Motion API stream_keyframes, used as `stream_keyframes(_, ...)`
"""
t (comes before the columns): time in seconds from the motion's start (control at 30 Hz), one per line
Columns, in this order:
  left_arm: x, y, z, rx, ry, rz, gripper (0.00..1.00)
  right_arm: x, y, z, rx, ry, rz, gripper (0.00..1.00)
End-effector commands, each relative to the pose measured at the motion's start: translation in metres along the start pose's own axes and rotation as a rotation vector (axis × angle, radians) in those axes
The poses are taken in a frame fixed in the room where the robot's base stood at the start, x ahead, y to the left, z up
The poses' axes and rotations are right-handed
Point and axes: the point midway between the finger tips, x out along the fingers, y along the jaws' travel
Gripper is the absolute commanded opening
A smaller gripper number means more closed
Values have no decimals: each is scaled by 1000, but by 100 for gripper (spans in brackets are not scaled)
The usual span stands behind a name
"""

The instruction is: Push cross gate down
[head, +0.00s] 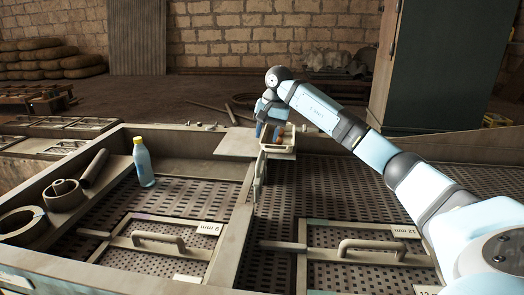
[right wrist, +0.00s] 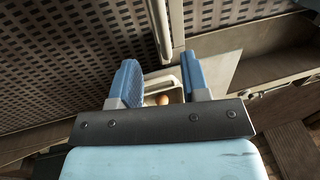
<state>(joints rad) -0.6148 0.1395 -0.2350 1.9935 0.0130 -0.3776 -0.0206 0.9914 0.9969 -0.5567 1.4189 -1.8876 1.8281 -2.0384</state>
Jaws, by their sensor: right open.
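A pale upright gate-like plate (head: 257,180) stands at the divider between the two perforated decks in the head view; I take it for the cross gate, though its label is not visible. A pale bar at the top of the right wrist view (right wrist: 158,18) may be part of it. My right gripper (head: 268,130) is over the far end of the divider, beyond this plate, pointing down beside a small pale box. In the right wrist view its two blue fingers (right wrist: 159,72) are apart with nothing gripped. My left gripper is not in view.
The pale box (head: 290,150) holds something orange-brown (right wrist: 161,98) and stands by a flat ledge (head: 232,145). A blue bottle (head: 143,163) and pipe pieces (head: 63,194) stand on the left. Handled screen panels (head: 160,240) lie in front. The perforated deck at right is mostly clear.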

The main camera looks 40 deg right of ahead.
Motion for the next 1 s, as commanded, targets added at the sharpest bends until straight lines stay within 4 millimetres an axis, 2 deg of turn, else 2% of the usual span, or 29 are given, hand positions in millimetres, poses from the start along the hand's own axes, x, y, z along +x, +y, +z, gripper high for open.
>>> stream_keyframes(0.1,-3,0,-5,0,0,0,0,25,-1,1,-2,-4,1,42)
stream_keyframes(0.33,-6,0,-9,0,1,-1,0,58,-1,1,-2,-2,0,42)
stream_keyframes(0.5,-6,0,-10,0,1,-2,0,67,-1,0,-1,-1,-2,42)
stream_keyframes(0.77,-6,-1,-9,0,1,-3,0,68,0,0,-1,0,-2,42)
stream_keyframes(0.93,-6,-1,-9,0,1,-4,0,68,0,0,-1,0,-1,3)
stream_keyframes(1.0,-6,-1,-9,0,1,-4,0,68,0,0,-1,0,-1,0)
